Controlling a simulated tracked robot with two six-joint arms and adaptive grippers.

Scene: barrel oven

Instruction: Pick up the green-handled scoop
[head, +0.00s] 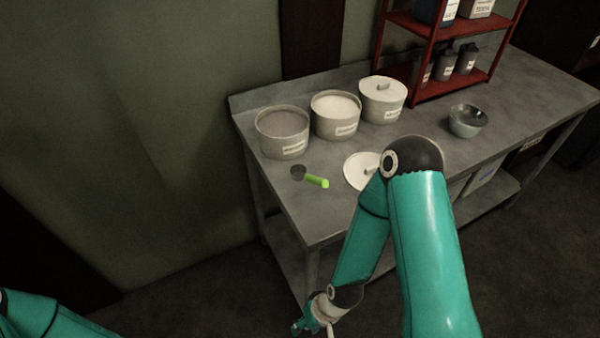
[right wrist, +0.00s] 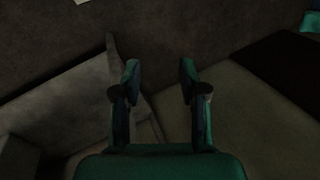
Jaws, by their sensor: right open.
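The scoop with a bright green handle (head: 316,181) and a small dark bowl lies on the grey metal table, near its left front edge, in the head view. My right gripper (head: 312,327) is low in front of the table's front edge, apart from the scoop and below the tabletop in the picture. In the right wrist view my right gripper (right wrist: 158,80) has its two fingers spread with nothing between them. The scoop is not seen in the right wrist view. A teal part of my left arm shows at the bottom left of the head view; its gripper is out of frame.
On the table (head: 300,218), two open pots (head: 283,148) (head: 336,129) and a lidded pot (head: 383,112) stand behind the scoop. A loose white lid (head: 356,180) lies right of it, partly behind my right arm. A metal bowl (head: 466,130) and red rack (head: 431,95) stand farther right.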

